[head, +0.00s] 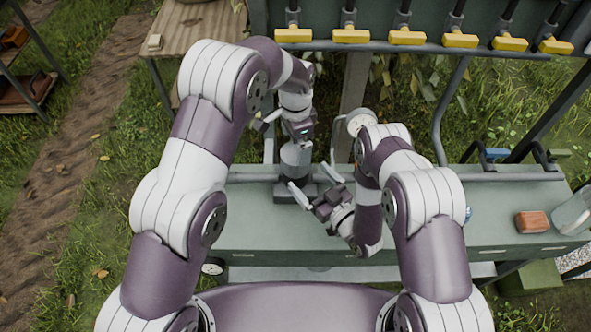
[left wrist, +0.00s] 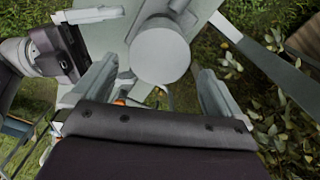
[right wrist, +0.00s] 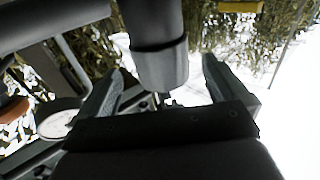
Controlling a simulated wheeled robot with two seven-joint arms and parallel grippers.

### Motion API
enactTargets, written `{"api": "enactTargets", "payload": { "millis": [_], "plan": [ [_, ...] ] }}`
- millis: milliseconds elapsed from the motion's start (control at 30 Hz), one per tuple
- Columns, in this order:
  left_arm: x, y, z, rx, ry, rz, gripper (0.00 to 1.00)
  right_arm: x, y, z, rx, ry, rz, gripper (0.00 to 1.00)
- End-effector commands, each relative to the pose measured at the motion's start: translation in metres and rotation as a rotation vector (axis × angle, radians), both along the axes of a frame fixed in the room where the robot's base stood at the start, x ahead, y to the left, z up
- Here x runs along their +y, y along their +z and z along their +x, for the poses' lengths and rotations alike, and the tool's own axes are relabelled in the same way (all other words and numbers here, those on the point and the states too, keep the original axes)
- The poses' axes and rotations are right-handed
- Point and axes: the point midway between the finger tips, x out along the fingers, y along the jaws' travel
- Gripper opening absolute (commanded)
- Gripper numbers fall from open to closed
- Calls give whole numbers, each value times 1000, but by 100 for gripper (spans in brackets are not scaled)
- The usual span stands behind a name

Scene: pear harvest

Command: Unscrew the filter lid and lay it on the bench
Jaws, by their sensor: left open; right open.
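The filter (head: 296,162) is an upright grey cylinder on a dark base on the bench (head: 270,232). Its round, pale grey lid (left wrist: 160,52) faces my left wrist camera, just beyond and between the fingertips. My left gripper (head: 297,133) is open above the filter and hides part of its top. My right gripper (head: 315,184) is open, low and to the right of the filter. In the right wrist view a grey cylinder (right wrist: 162,66) with a darker upper part shows between its open fingers. I cannot tell whether any finger touches the filter.
A round white dial (head: 360,122) stands right of the filter. A brown block (head: 532,221) and a clear jar (head: 573,212) stand at the bench's right end. Yellow-ended bars (head: 407,38) hang behind. The bench's front left is clear.

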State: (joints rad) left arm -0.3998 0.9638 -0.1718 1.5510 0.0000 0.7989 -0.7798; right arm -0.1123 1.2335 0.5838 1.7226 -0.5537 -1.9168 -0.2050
Motion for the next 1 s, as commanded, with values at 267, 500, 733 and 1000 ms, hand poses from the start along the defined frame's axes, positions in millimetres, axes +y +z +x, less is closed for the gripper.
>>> {"api": "enactTargets", "payload": {
  "millis": [267, 500, 733, 1000],
  "plan": [
    [0, 0, 0, 0, 1, 0, 100, 24, 0, 34, 0, -1, -1, 100],
    [0, 0, 0, 0, 1, 0, 100, 27, 0, 37, 2, -1, -2, 100],
    [0, 0, 0, 0, 1, 0, 100, 26, 0, 37, 2, -1, -1, 48],
    [1, 3, -2, -2, 92, -1, 100, 26, 0, 37, 2, -2, -1, 0]
  ]
}}
